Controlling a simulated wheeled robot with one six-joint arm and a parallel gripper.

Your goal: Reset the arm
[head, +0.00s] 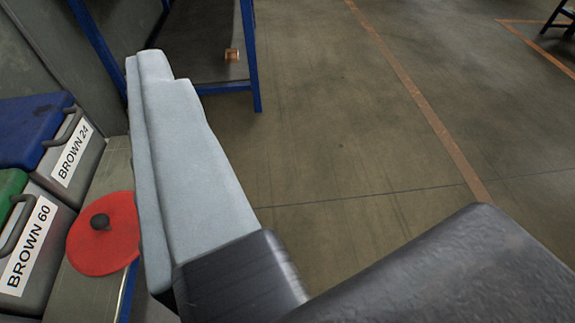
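My gripper (185,150) reaches up the left half of the head view, with pale grey-blue fingers on a dark base. The fingers overlap from this angle, so any gap between them is hidden. I see nothing held at the tips. The gripper appears in front of a narrow grey bench top (75,293) and covers part of it. A round red lid (118,225) with a black knob lies there, its right edge against the gripper's outline in the picture; I cannot tell whether they touch.
Grey bins labelled BROWN 24 (85,165) and BROWN 60 (45,235) stand at the left, with a blue lid (30,125) and a green lid (10,188). A blue-framed stand (250,60) holds a small brownish object (232,55). The floor (330,130) at the right is open.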

